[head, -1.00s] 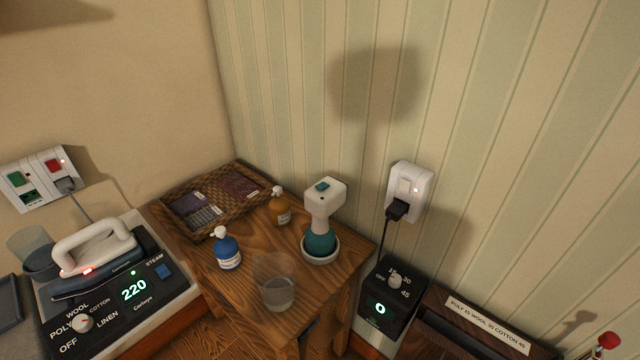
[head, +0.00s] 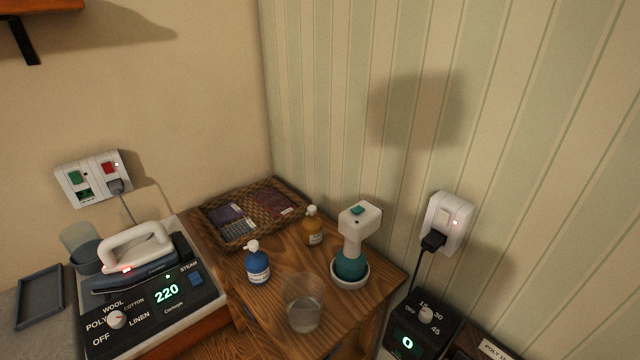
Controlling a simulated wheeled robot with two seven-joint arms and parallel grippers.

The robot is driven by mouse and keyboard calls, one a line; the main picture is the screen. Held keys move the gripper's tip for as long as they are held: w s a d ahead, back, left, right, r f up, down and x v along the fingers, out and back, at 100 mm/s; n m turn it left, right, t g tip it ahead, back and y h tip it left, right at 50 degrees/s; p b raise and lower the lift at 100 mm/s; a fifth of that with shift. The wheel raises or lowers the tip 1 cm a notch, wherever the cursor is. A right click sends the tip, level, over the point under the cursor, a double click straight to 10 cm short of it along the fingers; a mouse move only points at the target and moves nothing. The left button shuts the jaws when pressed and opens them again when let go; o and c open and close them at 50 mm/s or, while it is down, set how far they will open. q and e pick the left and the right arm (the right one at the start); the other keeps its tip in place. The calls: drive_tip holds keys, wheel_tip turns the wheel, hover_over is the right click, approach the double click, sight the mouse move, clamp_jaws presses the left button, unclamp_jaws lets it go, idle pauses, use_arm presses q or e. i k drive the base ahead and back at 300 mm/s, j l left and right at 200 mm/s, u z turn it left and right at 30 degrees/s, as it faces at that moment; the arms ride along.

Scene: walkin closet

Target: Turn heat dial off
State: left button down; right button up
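The heat dial (head: 116,320) is a round white knob on the black front panel of the ironing station (head: 150,318) at the lower left. OFF, POLY, WOOL, COTTON and LINEN are printed around it; which mark it points at is too small to tell for sure. The green display (head: 167,292) beside it reads 220. The white-handled iron (head: 138,247) rests on top of the station with a red light lit. Neither of my grippers is in view.
A grey tray (head: 41,298) lies left of the station. The wooden table (head: 262,325) on the right holds a wicker basket (head: 212,237), a blue bottle (head: 258,266), an amber bottle (head: 314,228), a clear cup (head: 304,306) and a white-and-teal steamer (head: 356,240). A second dial unit (head: 420,322) reads 0.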

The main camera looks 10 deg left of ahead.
sight(116, 319)
drive_tip(key=u, duration=1.6)
